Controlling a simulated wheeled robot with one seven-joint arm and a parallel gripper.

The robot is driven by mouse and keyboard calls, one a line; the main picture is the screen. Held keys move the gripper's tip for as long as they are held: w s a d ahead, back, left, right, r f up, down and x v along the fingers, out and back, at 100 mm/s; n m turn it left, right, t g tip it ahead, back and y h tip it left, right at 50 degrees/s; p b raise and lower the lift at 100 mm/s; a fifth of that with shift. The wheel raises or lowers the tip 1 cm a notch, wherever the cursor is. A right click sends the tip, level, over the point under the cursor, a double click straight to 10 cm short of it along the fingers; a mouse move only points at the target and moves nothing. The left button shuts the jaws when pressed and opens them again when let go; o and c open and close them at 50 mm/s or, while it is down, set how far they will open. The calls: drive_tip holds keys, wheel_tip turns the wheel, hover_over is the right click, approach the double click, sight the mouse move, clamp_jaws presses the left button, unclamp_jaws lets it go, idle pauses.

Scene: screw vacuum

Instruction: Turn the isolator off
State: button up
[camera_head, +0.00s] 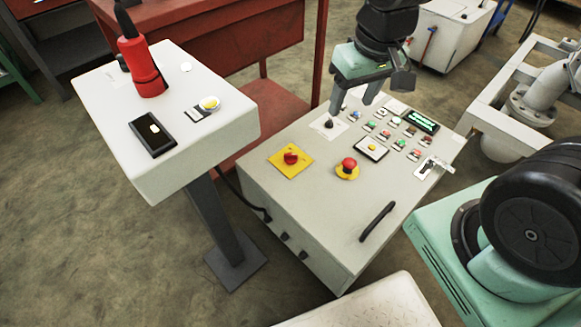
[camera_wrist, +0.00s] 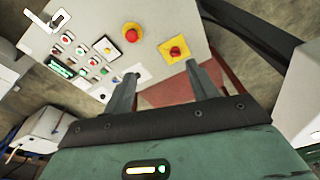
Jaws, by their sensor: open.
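The isolator looks to be the red rotary knob on a square yellow plate (camera_head: 291,158) on the sloped control panel. It also shows in the wrist view (camera_wrist: 176,50), just beyond the fingertips. My gripper (camera_head: 352,103) is open and empty above the far part of the panel, up and right of the isolator in the head view. Both fingers also show in the wrist view (camera_wrist: 162,72). They are apart from the isolator. Its exact handle angle is too small to tell.
A red mushroom button (camera_head: 348,163) on a round yellow base sits right of the isolator. A black knob (camera_head: 328,124) is near one fingertip. Several small coloured buttons and a green display (camera_head: 423,121) lie farther right. A white pedestal (camera_head: 225,128) stands left; a black handle (camera_head: 377,221) is in front.

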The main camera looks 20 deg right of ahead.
drive_tip(key=w+d+f+m+b, duration=0.2)
drive_tip(key=w+f+b, duration=0.2)
drive_tip(key=w+f, duration=0.15)
drive_tip(key=m+g, duration=0.2)
drive_tip(key=m, duration=0.2)
approach(291, 154)
drive_tip(key=shift+h, duration=0.3)
drive_tip(key=f+b, duration=0.1)
drive_tip(key=f, duration=0.2)
drive_tip(key=f+b, duration=0.2)
drive_tip(key=f, duration=0.1)
drive_tip(key=f+b, duration=0.2)
drive_tip(key=f, duration=0.1)
drive_tip(key=shift+a, duration=0.3)
drive_tip(key=c, duration=1)
